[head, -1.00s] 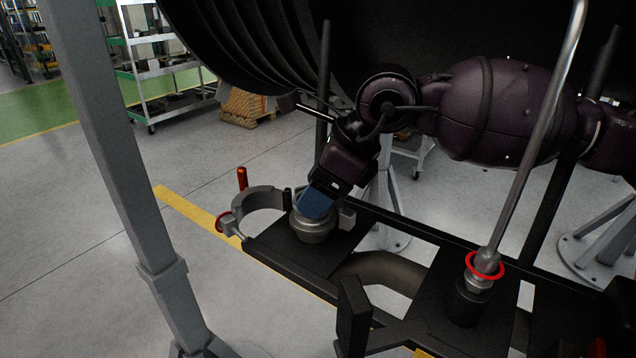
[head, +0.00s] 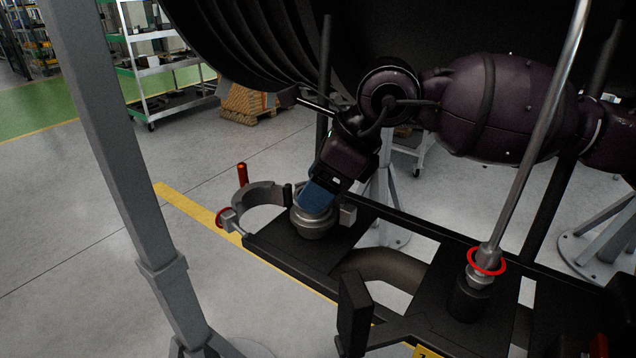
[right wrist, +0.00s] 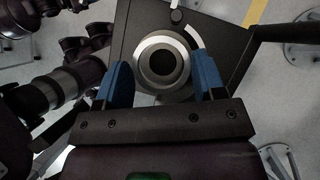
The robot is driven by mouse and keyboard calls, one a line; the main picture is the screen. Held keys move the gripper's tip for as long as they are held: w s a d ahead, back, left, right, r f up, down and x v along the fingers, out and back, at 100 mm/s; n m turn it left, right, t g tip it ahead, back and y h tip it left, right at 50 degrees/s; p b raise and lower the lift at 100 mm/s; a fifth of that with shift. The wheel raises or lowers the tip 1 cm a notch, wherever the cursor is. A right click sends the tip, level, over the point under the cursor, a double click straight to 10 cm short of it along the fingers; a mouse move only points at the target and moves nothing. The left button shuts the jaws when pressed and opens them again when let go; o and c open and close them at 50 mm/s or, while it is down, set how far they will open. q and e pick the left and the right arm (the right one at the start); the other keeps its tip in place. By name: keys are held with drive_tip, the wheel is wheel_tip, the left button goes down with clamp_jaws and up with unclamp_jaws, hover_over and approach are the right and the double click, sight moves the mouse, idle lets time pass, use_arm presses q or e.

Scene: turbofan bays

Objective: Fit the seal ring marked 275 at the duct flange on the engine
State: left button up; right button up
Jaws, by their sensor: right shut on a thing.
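My right gripper (head: 316,208) reaches down from the purple arm, its blue fingers at the duct flange (head: 312,229), a silver round fitting on a black plate. In the right wrist view the blue fingers (right wrist: 162,78) stand wide apart on either side of a pale grey ring (right wrist: 146,52). This looks like the seal ring, held over the flange around its dark opening. I cannot tell whether it is seated, and no 275 mark is readable. An open curved clamp (head: 262,194) lies beside the flange. My left gripper is not in view.
A red ring (head: 472,263) circles a fitting under a slanted metal rod (head: 540,125) at right. A red-handled pin (head: 242,174) stands by the clamp. A grey post (head: 110,150) rises at left. A dark ribbed engine casing hangs above. Floor at left is clear.

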drive_tip(key=shift+w+d+f, duration=0.1)
idle(0.6)
drive_tip(key=o, duration=1.1)
drive_tip(key=shift+d+r, duration=0.1)
drive_tip(key=shift+r, duration=0.15)
drive_tip(key=v, duration=1)
drive_tip(key=shift+s+r, duration=0.2)
drive_tip(key=shift+s, duration=0.2)
drive_tip(key=shift+r, duration=0.1)
